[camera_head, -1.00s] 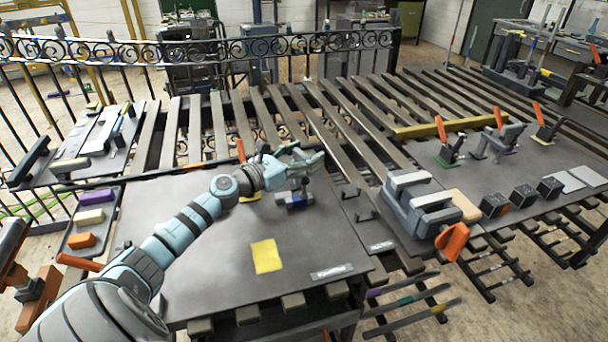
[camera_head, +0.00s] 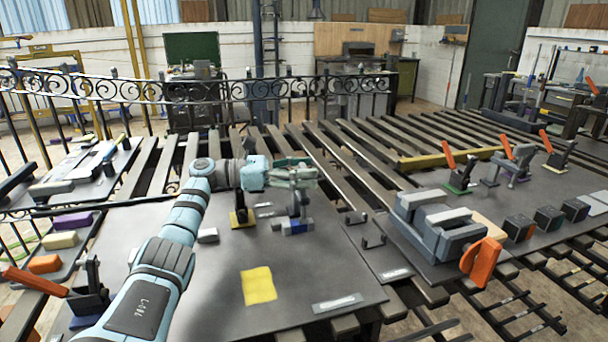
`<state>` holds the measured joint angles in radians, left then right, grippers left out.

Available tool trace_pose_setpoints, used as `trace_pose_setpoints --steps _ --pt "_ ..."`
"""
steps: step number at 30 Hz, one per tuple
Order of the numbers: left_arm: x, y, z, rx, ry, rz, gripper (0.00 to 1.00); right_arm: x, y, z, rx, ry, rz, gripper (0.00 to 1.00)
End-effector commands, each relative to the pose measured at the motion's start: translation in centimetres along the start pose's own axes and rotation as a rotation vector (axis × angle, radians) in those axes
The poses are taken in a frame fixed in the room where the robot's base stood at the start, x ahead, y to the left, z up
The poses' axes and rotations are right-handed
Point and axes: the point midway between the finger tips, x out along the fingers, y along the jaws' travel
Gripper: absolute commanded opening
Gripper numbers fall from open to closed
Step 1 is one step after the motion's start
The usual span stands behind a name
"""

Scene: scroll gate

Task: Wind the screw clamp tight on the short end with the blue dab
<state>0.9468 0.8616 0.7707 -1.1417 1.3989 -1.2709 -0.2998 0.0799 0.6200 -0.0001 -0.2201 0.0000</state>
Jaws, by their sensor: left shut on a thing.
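The short end with the blue dab (camera_head: 295,227) is a small block on the metal plate near its far middle. The grey screw clamp (camera_head: 299,211) stands upright at that block, directly under my left gripper (camera_head: 298,178). My left gripper is shut on the top of the clamp, probably its screw handle; the fingers hide that part. The gap between the clamp's jaws is too small to make out. My right gripper is not in view.
A toggle clamp on a yellow base (camera_head: 242,217) stands left of the screw clamp. A yellow sheet (camera_head: 258,286) lies nearer on the plate (camera_head: 200,290). A grey vise with an orange handle (camera_head: 482,262) is at the right. Scrollwork railing (camera_head: 225,90) runs behind.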

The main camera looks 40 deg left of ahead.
Motion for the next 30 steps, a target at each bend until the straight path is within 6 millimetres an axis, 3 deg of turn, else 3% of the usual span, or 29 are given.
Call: trace_pose_setpoints --steps 10,11,15,25,30 --pt "0.1 -0.1 -0.1 -0.004 0.001 -0.006 0.38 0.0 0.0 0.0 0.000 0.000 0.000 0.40" --pt "0.1 -0.1 -0.1 -0.004 0.001 -0.006 0.69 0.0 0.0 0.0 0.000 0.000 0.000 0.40" --pt "0.1 -0.1 -0.1 -0.004 0.001 -0.006 0.87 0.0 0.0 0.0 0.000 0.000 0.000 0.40" --pt "0.1 -0.1 0.2 -0.002 0.000 -0.005 0.87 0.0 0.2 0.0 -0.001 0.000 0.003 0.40" --pt "0.1 -0.1 3.3 0.002 -0.003 -0.005 0.87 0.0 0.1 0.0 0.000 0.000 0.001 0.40"
